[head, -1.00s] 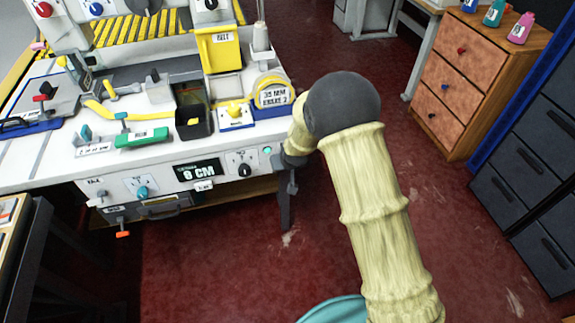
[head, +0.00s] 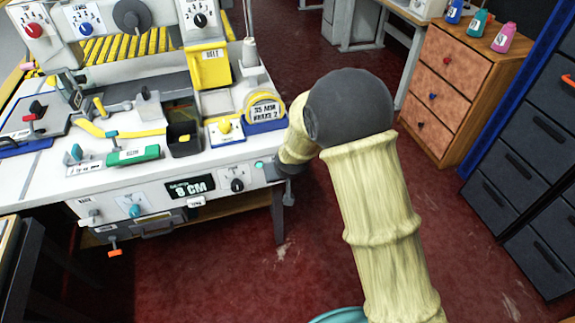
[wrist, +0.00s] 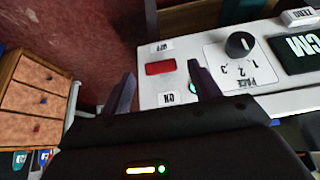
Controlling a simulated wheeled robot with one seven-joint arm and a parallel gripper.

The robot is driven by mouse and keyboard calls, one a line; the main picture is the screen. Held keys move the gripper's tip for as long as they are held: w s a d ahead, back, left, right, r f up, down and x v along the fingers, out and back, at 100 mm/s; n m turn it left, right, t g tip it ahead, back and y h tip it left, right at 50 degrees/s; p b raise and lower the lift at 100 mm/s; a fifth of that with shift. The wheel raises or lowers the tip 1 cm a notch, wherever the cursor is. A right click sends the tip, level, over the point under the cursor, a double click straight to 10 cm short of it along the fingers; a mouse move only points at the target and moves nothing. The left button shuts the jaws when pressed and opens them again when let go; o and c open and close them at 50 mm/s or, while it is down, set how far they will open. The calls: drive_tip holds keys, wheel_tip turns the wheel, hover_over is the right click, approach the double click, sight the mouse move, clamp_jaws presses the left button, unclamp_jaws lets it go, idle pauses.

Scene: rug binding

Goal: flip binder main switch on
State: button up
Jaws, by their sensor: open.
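The binder main switch (wrist: 160,67) is a small red rocker on the white front panel in the wrist view, with an OFF label (wrist: 162,47) above it and an ON label (wrist: 167,98) below, both upside down. I cannot tell which way it is tipped. My gripper (wrist: 160,74) is open and empty, its dark fingers to either side of the switch in the picture. In the head view my gripper (head: 289,168) is at the right front corner of the binding machine (head: 70,195), and the switch is hidden there.
A green lamp (wrist: 193,87) sits by the right finger in the wrist view, and a black PACE knob (wrist: 239,44) lies farther right. The 8 CM display (head: 190,187) is on the front panel. An orange drawer cabinet (head: 445,85) stands back right. Red floor is open between.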

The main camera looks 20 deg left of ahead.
drive_tip(key=p+v, duration=0.1)
drive_tip(key=v, duration=1)
drive_tip(key=s+d+r+m+g+h, duration=0.1)
drive_tip(key=s+d+m+h, duration=0.15)
drive_tip(key=s+d, duration=0.85)
drive_tip(key=s+d+r+m+g+h, duration=0.15)
drive_tip(key=d+m, duration=0.25)
drive_tip(key=d, duration=1.4)
wheel_tip(320, 180, up, 19)
drive_tip(key=y+p, duration=0.1)
drive_tip(key=p, duration=1.7)
drive_tip(key=shift+s+f, duration=0.15)
drive_tip(key=shift+d, duration=0.1)
